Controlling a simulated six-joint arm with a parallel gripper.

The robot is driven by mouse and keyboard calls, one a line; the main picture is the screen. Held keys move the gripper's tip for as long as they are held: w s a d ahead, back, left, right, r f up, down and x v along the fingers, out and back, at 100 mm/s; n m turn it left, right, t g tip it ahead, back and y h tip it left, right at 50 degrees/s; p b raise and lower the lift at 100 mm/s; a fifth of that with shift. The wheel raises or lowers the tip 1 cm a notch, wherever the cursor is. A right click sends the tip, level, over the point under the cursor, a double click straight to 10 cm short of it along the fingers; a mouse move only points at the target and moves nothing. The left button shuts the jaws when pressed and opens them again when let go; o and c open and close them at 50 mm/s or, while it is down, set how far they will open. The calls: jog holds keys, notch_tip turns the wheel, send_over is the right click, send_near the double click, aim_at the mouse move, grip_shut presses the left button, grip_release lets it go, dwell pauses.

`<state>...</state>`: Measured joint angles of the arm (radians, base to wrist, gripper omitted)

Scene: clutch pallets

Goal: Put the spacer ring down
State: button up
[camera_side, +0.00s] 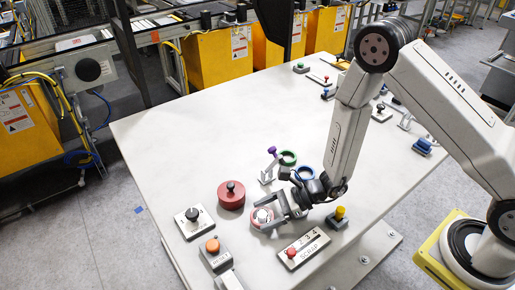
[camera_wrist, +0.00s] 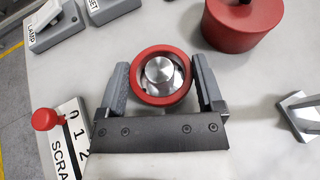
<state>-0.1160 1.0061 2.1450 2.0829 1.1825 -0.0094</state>
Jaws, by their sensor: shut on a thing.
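The spacer ring, a red ring (camera_wrist: 138,92), sits between my gripper's two fingers (camera_wrist: 162,78) in the wrist view, with a finger against each side. A silver metal post (camera_wrist: 160,71) shows inside the ring, with a gap around it. In the side view, the ring (camera_side: 254,224) and my gripper (camera_side: 268,215) are low over the front part of the white table (camera_side: 180,130). My gripper is shut on the ring. The ring looks level and around the post; whether its underside touches anything is hidden.
A red cylinder with a black knob (camera_side: 231,196) stands close behind the ring. A black-knob box (camera_side: 193,222), an orange-button box (camera_side: 214,255) and the SCRAP selector (camera_side: 303,249) stand nearby.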

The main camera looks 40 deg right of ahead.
jog(key=shift+f, duration=0.2)
jog(key=o, duration=0.9)
jog(key=shift+o, duration=0.2)
jog(key=shift+d, duration=0.1)
jog(key=shift+v, duration=3.85)
jog(key=shift+s, duration=0.2)
